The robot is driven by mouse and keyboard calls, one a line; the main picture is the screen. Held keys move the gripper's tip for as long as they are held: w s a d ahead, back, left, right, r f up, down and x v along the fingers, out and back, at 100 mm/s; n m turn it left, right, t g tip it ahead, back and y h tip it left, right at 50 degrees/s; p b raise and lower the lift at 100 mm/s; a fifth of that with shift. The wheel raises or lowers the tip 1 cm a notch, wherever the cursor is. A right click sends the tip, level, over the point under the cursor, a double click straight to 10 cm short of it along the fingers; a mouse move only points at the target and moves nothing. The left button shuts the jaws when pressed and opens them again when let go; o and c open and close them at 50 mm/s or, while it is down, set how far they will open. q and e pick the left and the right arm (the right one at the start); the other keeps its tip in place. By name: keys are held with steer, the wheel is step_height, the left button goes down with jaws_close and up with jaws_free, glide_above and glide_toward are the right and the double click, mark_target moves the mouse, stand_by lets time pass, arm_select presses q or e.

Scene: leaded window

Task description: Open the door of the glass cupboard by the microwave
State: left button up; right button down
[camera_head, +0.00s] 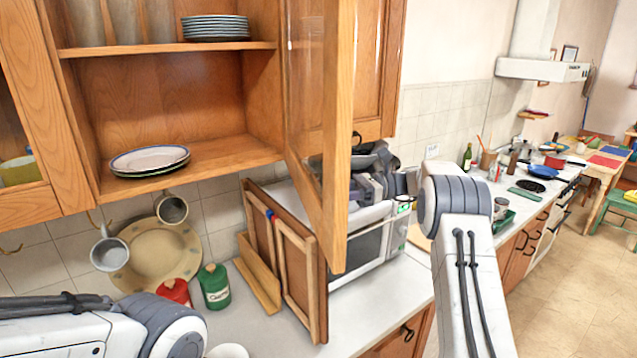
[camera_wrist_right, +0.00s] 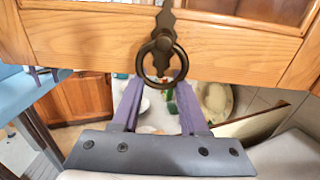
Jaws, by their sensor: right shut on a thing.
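The glass cupboard (camera_head: 190,95) hangs on the wall at the upper left, its shelves exposed. Its wooden-framed glass door (camera_head: 338,130) stands swung out toward me, seen nearly edge-on. The microwave (camera_head: 365,248) stands on the counter below and beyond the door. In the right wrist view, a dark ring handle (camera_wrist_right: 162,58) hangs from a back plate on the door's wooden frame (camera_wrist_right: 90,48). My right gripper (camera_wrist_right: 158,88) is shut on this ring. In the head view the door partly hides my right gripper. My left arm shows at the lower left, but its gripper is out of view.
Plates (camera_head: 150,160) lie on the cupboard's lower shelf and a plate stack (camera_head: 215,27) stands above. Mugs hang below. Red and green canisters (camera_head: 215,286) and wooden boards (camera_head: 300,275) stand on the counter under the door. Open floor (camera_head: 560,280) lies to the right.

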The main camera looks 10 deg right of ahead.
steer(key=shift+d+g, duration=0.3)
steer(key=shift+w, duration=0.1)
steer(key=shift+c, duration=2.2)
jaws_free()
steer(key=shift+d, duration=0.2)
